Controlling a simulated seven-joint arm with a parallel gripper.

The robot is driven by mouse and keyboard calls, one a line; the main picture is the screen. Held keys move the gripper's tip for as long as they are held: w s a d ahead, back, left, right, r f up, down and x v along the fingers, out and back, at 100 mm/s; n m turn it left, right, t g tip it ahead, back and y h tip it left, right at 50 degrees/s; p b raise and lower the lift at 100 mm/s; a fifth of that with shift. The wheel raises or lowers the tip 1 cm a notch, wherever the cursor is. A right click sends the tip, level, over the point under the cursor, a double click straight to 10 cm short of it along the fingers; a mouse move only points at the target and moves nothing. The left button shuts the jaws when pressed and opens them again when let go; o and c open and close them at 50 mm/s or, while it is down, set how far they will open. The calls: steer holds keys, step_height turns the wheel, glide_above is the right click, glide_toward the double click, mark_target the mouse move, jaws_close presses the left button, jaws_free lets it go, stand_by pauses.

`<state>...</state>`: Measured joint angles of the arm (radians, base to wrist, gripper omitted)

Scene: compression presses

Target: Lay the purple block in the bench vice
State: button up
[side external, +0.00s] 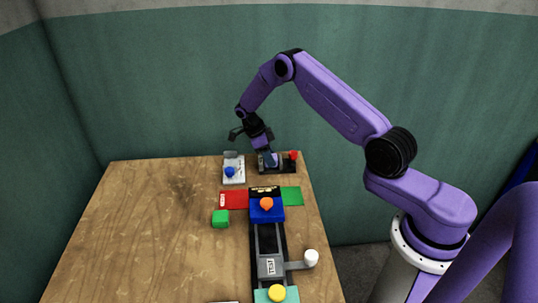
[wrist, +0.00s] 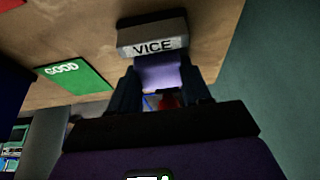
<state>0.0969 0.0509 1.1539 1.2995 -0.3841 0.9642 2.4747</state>
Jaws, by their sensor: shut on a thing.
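The bench vice (side external: 284,165) stands at the far edge of the table, with a red knob on its right in the side view. Its grey jaw, labelled VICE (wrist: 153,45), shows in the wrist view. The purple block (wrist: 160,72) is held between the fingers of my gripper (wrist: 161,88), right beside that grey jaw. In the side view my gripper (side external: 266,152) points down at the vice. The block is small and partly hidden there, so I cannot tell whether it rests on the vice bed or is just above it.
A white device with a blue knob (side external: 230,172) stands left of the vice. A red mat (side external: 233,200), a green mat (side external: 292,196) and a blue press (side external: 267,214) lie nearer. A green block (side external: 220,219) sits on the table, whose left side is clear.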

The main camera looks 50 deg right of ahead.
steer(key=shift+f, duration=0.25)
steer(key=o, duration=1.2)
steer(key=shift+c, duration=0.2)
steer(key=v, duration=1.7)
steer(key=s+a+r+n+t, duration=0.1)
steer(key=s+a+r+n, duration=0.15)
steer(key=a+n, duration=0.25)
steer(key=s+a+r+n+t, duration=0.1)
steer(key=s+a+r+n, duration=0.15)
steer(key=a+n, duration=0.3)
steer(key=s+a+r+n+y, duration=0.1)
steer(key=s+a+r+n, duration=0.3)
steer(key=s+a+n, duration=0.5)
steer(key=s+d+n+y, duration=0.1)
steer(key=s+d+n, duration=0.1)
steer(key=s+n, duration=0.8)
steer(key=s+d+f+n+t+y, duration=0.1)
steer(key=s+d+n, duration=0.2)
steer(key=s+n, duration=0.7)
steer(key=s, duration=0.8)
steer(key=shift+s+y, duration=0.3)
